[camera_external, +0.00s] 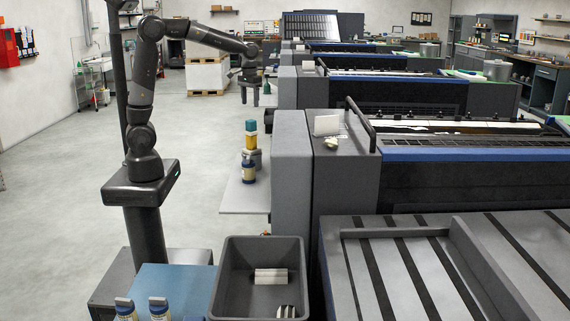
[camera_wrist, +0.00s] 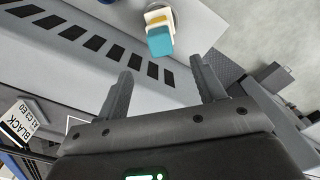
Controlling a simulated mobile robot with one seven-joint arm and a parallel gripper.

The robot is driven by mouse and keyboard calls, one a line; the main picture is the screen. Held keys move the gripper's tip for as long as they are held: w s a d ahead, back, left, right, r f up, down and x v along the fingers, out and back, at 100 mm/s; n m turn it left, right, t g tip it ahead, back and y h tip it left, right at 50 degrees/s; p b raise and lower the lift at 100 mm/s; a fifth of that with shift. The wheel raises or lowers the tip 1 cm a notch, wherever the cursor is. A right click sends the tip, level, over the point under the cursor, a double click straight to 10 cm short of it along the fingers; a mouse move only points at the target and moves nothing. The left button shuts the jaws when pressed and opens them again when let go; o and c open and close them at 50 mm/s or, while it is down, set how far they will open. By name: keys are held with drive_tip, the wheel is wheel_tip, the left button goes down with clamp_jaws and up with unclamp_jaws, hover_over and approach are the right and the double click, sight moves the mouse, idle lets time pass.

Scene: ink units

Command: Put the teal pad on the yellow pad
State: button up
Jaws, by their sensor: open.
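The teal pad (camera_external: 251,126) shows directly above the yellow pad (camera_external: 251,142) in the external view, over a small side shelf by the front press. The two appear stacked, but I cannot tell how they touch. In the wrist view the teal pad (camera_wrist: 160,42) is at the top centre, with the yellow pad (camera_wrist: 158,17) partly visible behind it. My gripper (camera_external: 250,85) is above and beyond the pads in the external view. Its two fingers are spread apart and empty in the wrist view (camera_wrist: 162,85), clear of the pads.
A bottle with a yellow band (camera_external: 249,172) stands on the grey shelf (camera_external: 238,196), in front of a grey-blue object (camera_external: 256,159). The press side (camera_external: 292,170) rises right beside the shelf. A dark bin (camera_external: 226,290) is in the foreground. Floor to the left is open.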

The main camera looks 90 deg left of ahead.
drive_tip(key=s+d+r+m+t, duration=0.2)
drive_tip(key=s+d+m+t, duration=0.3)
drive_tip(key=s+d, duration=1.3)
drive_tip(key=s+m, duration=0.1)
drive_tip(key=m, duration=0.3)
drive_tip(key=shift+s+t, duration=0.15)
drive_tip(key=shift+t, duration=0.15)
